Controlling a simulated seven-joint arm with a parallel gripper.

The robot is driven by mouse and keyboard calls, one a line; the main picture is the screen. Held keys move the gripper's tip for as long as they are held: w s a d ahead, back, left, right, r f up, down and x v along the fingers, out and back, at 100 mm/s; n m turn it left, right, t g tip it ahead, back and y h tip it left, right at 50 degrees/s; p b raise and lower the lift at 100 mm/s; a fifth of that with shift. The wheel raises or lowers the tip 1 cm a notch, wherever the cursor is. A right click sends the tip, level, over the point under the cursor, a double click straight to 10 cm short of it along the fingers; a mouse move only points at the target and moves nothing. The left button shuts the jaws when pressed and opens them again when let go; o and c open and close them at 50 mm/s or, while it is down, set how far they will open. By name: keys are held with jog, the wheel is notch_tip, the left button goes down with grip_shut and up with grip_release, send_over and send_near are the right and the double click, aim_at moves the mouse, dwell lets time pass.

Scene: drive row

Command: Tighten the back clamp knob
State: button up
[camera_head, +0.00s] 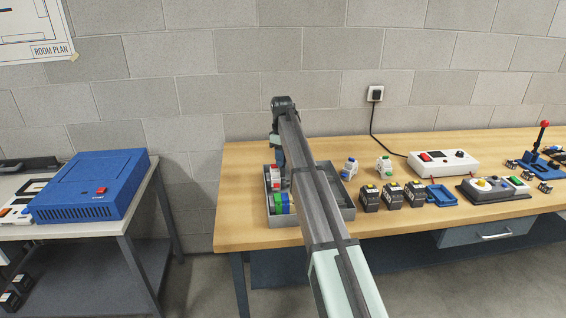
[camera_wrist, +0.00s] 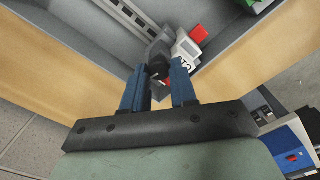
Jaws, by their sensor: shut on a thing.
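My gripper (camera_wrist: 158,72) has its two blue fingers closed around a small dark knob (camera_wrist: 157,66) in the wrist view, at a grey clamp block beside a white and red module (camera_wrist: 186,48). In the head view my gripper (camera_head: 279,160) points down at the back left of a shallow grey tray (camera_head: 346,212). There the knob is hidden behind my gripper and arm. A metal rail (camera_wrist: 128,18) runs inside the tray in the wrist view. Green and blue modules (camera_head: 280,203) sit in the tray's left front part.
Several black modules (camera_head: 369,198) and a blue holder (camera_head: 440,195) stand right of the tray. Two small white modules (camera_head: 384,167) are behind them. A white box (camera_head: 443,162) with a cable, a control panel (camera_head: 494,189) and a blue lever press (camera_head: 540,160) are farther right.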

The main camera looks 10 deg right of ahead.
jog(key=shift+s+a, duration=0.1)
jog(key=shift+a, duration=0.1)
jog(key=m, duration=0.7)
jog(key=shift+s, duration=0.1)
jog(key=m, duration=0.7)
jog(key=shift+a, duration=0.1)
jog(key=o, duration=0.6)
jog(key=shift+c, duration=0.2)
jog(key=o, duration=0.9)
jog(key=shift+d, duration=0.2)
jog(key=shift+o, duration=0.2)
jog(key=shift+r, duration=0.1)
jog(key=shift+r, duration=3.45)
